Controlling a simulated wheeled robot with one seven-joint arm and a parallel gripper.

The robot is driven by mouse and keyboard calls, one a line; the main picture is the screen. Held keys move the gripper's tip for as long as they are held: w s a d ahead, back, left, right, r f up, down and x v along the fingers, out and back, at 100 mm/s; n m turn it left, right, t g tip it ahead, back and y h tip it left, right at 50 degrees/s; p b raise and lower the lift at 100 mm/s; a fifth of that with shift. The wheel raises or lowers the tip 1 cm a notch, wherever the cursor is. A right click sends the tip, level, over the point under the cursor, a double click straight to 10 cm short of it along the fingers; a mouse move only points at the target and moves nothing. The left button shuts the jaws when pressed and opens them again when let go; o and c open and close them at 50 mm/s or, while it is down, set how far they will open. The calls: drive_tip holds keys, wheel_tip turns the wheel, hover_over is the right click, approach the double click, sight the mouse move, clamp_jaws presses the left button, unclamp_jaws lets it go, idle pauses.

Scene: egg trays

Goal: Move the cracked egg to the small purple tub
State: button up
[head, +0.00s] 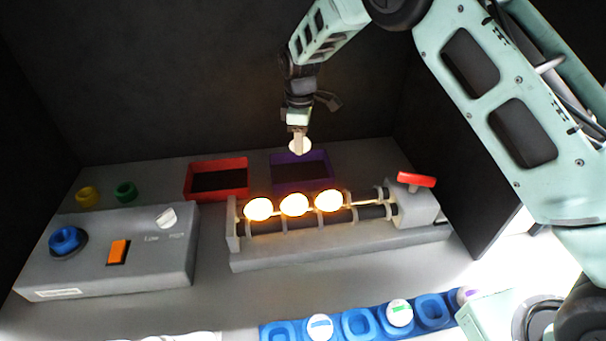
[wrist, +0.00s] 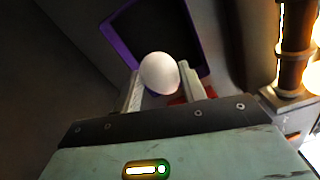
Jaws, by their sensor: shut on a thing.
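My gripper (head: 297,140) is shut on a white egg (head: 300,147). It holds the egg in the air, in front of and above the purple tub (head: 320,186) in the head view. In the wrist view the egg (wrist: 159,73) sits between the two fingertips (wrist: 160,85), and the purple tub (wrist: 121,56) lies beyond it. The tub's visible inside is dark and looks empty. No crack shows on the visible side of the held egg. Several glowing eggs (head: 294,205) rest in a row on the grey roller stand (head: 320,248).
A red tub (head: 217,165) stands left of the purple one. A red handle (head: 416,180) rises at the stand's right end. A grey control box (head: 110,250) is at the left, with yellow and green rings behind it. A blue egg tray (head: 375,327) lies in front.

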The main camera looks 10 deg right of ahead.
sight(301, 175)
drive_tip(key=shift+f+b, duration=0.55)
drive_tip(key=shift+f, duration=0.8)
drive_tip(key=shift+f+b, duration=1.45)
drive_tip(key=shift+f, duration=1.35)
idle(0.9)
idle(0.4)
drive_tip(key=o, duration=0.7)
wheel_tip(301, 175, up, 18)
drive_tip(key=shift+f+b, duration=0.25)
drive_tip(key=shift+b, duration=0.9)
